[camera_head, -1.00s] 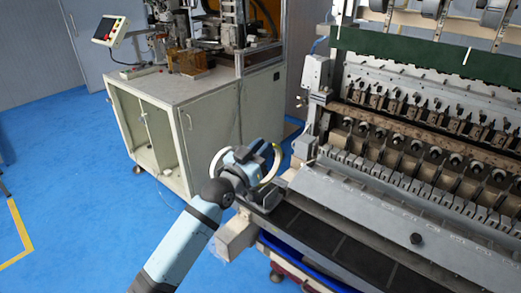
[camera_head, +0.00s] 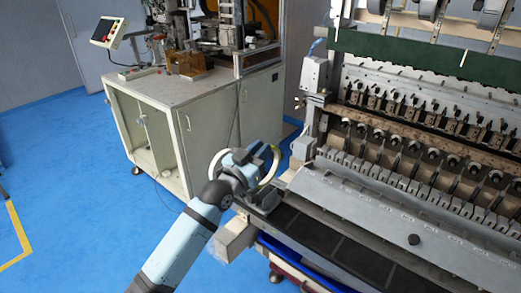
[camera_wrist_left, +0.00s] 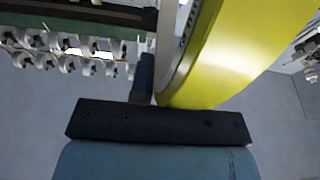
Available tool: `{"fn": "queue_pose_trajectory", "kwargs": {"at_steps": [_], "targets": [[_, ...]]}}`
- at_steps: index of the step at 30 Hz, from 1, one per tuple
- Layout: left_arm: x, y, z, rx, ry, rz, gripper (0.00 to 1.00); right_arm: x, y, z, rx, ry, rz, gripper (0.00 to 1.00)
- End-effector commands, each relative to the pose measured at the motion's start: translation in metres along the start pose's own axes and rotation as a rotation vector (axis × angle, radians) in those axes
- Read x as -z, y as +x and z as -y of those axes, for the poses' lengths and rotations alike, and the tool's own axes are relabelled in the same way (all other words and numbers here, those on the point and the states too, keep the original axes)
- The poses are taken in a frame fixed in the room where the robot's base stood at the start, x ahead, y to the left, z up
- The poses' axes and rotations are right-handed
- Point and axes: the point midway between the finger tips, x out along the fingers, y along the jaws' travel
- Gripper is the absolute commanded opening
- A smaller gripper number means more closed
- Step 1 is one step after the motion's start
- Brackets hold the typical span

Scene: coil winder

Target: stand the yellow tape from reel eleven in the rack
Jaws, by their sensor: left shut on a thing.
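My left gripper (camera_head: 258,160) is shut on the yellow tape (camera_head: 274,168), a ring-shaped roll with a pale rim, held upright beside the left end of the winding machine. In the left wrist view the tape (camera_wrist_left: 228,55) shows its bright yellow outer face close up, with one dark finger (camera_wrist_left: 143,78) against its side. The gripper hides much of the roll in the head view. A grey fixture (camera_head: 264,200) is below the roll at the end of the dark ledge; I cannot tell whether it is the rack. My right gripper is out of view.
The long coil winder (camera_head: 420,150) fills the right side, with a dark ledge (camera_head: 330,240) along its front. Several reels (camera_head: 432,9) hang at its top. A white cabinet (camera_head: 210,125) stands behind my arm.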

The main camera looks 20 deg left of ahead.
Motion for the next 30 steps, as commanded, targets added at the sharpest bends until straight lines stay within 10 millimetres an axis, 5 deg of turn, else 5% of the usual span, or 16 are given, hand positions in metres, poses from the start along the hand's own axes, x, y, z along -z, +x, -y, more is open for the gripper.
{"fn": "queue_pose_trajectory", "kwargs": {"at_steps": [30], "targets": [[-0.01, -0.003, 0.0, 0.0, 0.0, -0.001, 0.0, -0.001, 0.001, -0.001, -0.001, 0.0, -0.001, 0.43]]}}
